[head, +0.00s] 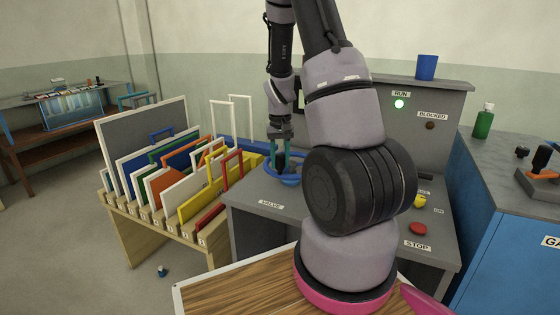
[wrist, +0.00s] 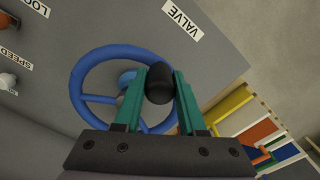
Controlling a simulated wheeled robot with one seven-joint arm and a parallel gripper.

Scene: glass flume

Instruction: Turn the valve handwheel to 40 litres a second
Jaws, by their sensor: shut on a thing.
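The blue valve handwheel (wrist: 85,75) lies on the grey console top beside a VALVE label (wrist: 182,18). Its ring and spokes show in the wrist view, and part of the handwheel (head: 291,180) shows in the head view, partly hidden by my arm. A black knob (wrist: 159,84) stands at the wheel's rim. My gripper (wrist: 160,88), with green fingers, is shut on this black knob. In the head view my gripper (head: 279,160) reaches down onto the wheel. No flow reading can be seen; my arm covers part of the console's panel.
A rack (head: 130,217) of coloured framed plates stands left of the console. A green RUN lamp (head: 399,104) is lit and the BLOCKED lamp (head: 430,126) is dark. A red STOP button (head: 418,229) sits at the console's front right.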

